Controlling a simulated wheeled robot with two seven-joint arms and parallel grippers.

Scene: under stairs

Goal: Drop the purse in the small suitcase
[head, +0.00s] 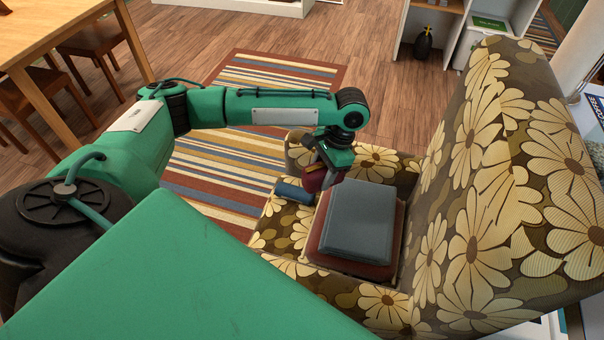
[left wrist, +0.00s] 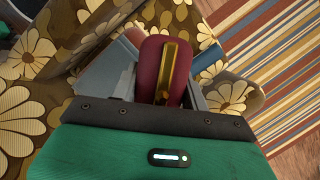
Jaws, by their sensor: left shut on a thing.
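The purse (head: 313,180) is dark red, with a gold strip along it in the left wrist view (left wrist: 153,58). My left gripper (head: 324,181) is shut on it, at the left edge of a blue-grey, flat-topped case (head: 362,222). This looks like the small suitcase and rests on a reddish-brown case or cushion (head: 345,267) on the floral armchair (head: 490,190). The top of the blue-grey case looks closed. I cannot tell whether the purse touches it. The gripper hides part of the purse. My right gripper is not in view.
A blue, rounded object (head: 294,190) lies on the armchair just left of the purse. The tall chair back rises at the right. A striped rug (head: 215,150) and open wooden floor lie beyond my left arm. A wooden table (head: 45,30) stands at the upper left.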

